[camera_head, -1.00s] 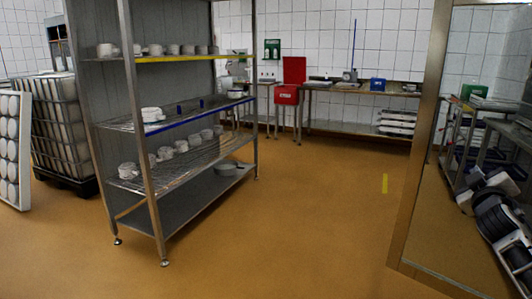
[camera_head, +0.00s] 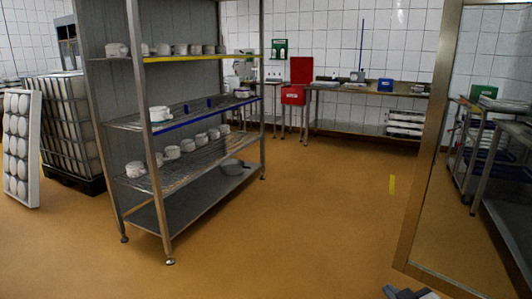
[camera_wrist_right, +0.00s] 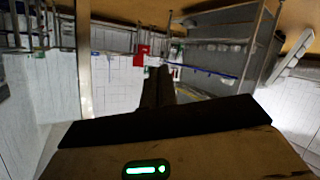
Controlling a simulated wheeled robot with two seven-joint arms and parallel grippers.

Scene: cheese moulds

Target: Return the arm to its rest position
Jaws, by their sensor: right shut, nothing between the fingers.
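My right gripper (camera_head: 411,294) shows only as a small dark grey piece at the bottom edge of the head view, right of centre, over bare floor. In the right wrist view, my right gripper (camera_wrist_right: 158,72) points away from the camera with its dark fingers together and nothing between them. That view is upside down, with the floor at the top. My left gripper is in neither view.
A metal shelf rack (camera_head: 215,200) with several white moulds (camera_head: 172,152) stands left of centre. A metal-framed pane (camera_head: 425,150) stands at the right. A bench (camera_head: 350,90) with red boxes (camera_head: 293,95) lines the back wall. The middle floor is clear.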

